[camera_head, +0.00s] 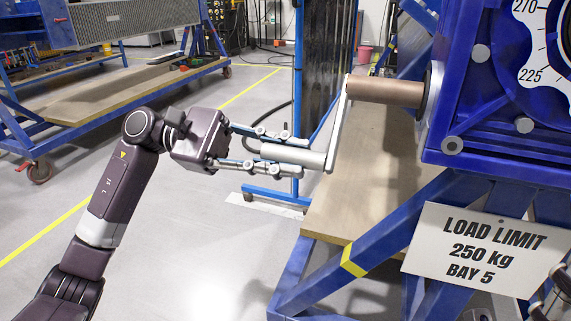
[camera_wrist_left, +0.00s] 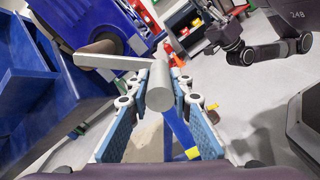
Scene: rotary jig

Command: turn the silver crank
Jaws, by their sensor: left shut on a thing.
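The silver crank has a flat arm (camera_head: 339,125) hanging down and slightly left from a brown shaft (camera_head: 385,91) on the blue jig (camera_head: 455,120). Its grey cylindrical handle (camera_head: 314,158) points left from the arm's lower end. My left gripper (camera_head: 298,155) is shut on this handle, one finger above and one below. In the left wrist view the handle (camera_wrist_left: 160,92) sits between the fingers, and the crank arm (camera_wrist_left: 112,62) runs to the left. Part of my right gripper (camera_head: 550,290) shows at the lower right edge in the head view; its fingers are unclear.
A white load limit sign (camera_head: 473,249) hangs on the jig's blue frame, below a dial plate (camera_head: 548,50). A wooden board (camera_head: 350,190) lies low behind the crank. A blue cart (camera_head: 110,95) stands at the back left. The grey floor around my left arm is clear.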

